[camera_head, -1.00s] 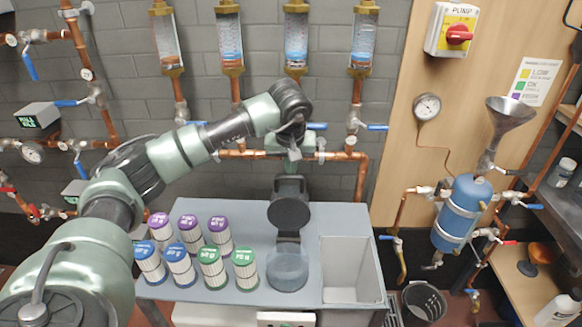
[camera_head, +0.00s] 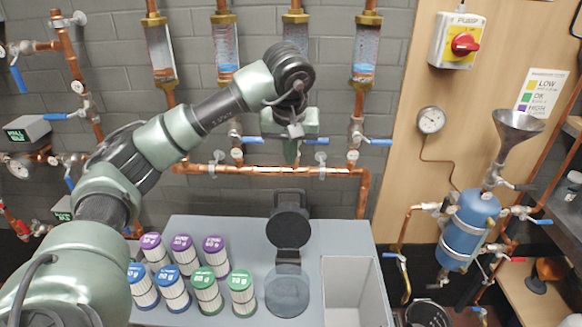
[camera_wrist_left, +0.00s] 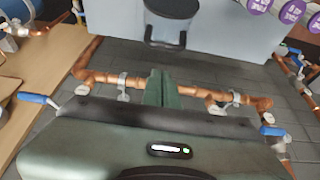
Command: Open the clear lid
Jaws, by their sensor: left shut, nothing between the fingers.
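A translucent round container (camera_head: 287,290) sits on the grey bench, and its top looks closed by a clear cover. A dark round plate (camera_head: 288,228) stands upright behind it, joined near its back edge. I cannot tell exactly where the clear lid's edge lies. The dark plate also shows at the top of the left wrist view (camera_wrist_left: 172,8). My left gripper (camera_head: 291,158) is above and behind the plate, in front of the copper pipe, touching neither plate nor container. Its green fingers (camera_wrist_left: 162,88) are together and empty. My right gripper is out of view.
Several filters with purple, blue and green caps (camera_head: 204,278) stand left of the container. An open grey bin (camera_head: 350,262) is to its right. A copper pipe (camera_head: 270,170) with blue-handled valves runs along the wall behind the bench (camera_head: 240,226).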

